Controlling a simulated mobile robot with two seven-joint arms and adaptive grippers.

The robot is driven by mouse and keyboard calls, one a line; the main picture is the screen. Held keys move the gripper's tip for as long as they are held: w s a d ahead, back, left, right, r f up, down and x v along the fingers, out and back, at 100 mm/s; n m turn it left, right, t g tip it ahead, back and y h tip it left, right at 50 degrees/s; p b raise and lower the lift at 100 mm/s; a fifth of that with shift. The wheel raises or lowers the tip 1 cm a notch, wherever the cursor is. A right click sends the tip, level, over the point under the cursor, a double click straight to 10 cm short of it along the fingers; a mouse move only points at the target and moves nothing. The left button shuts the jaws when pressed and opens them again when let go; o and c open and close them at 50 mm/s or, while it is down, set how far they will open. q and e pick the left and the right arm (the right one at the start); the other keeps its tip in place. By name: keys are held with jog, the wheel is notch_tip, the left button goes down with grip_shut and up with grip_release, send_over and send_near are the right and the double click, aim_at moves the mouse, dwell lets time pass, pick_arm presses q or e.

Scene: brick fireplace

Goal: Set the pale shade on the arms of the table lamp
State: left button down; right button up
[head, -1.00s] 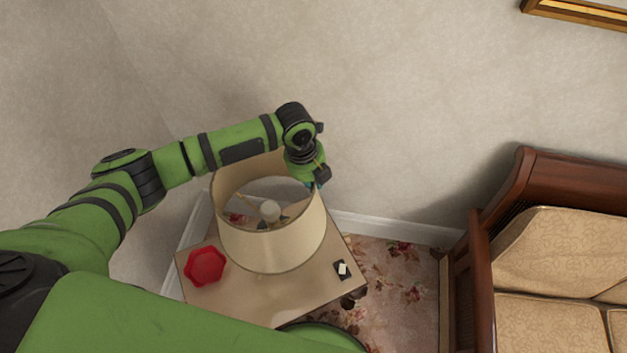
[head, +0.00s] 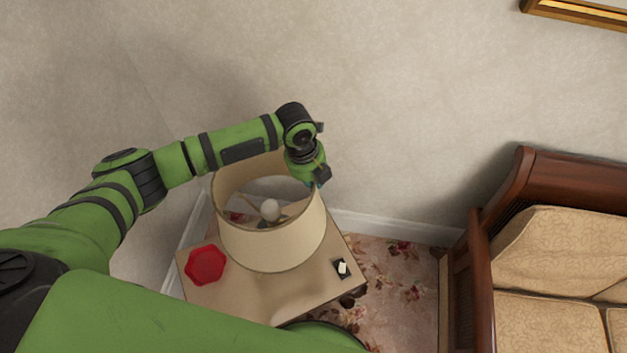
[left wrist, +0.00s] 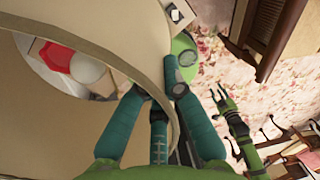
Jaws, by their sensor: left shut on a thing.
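The pale shade (head: 275,244) is a cream open drum, standing roughly upright around the lamp's bulb over the side table. My left gripper (head: 316,185) is at its far right rim, shut on the shade wall. The shade (left wrist: 130,32) also fills much of the left wrist view, with my teal fingers at its edge. The table lamp (head: 270,209) shows mainly as a white bulb inside the shade; its arms and base are mostly hidden. I cannot tell whether the shade touches the arms. My right gripper (left wrist: 228,103) appears in the left wrist view, empty, with its fingers apart.
The side table (head: 225,298) carries a red octagonal dish (head: 205,265) at left and a small black item with a white top (head: 342,268) at right. A wood-framed sofa (head: 545,240) stands at right. The wall is close behind.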

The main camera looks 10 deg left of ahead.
pick_arm(q)
jog(key=shift+f+b, duration=0.5)
jog(key=shift+f, duration=0.35)
dwell(0.3)
jog(key=shift+p, duration=0.45)
dwell(1.4)
jog(key=shift+f, duration=0.3)
dwell(0.5)
jog(key=c, duration=1.3)
grip_release()
notch_tip(320, 180, up, 12)
jog(key=a, duration=0.1)
jog(key=shift+s+a, duration=0.4)
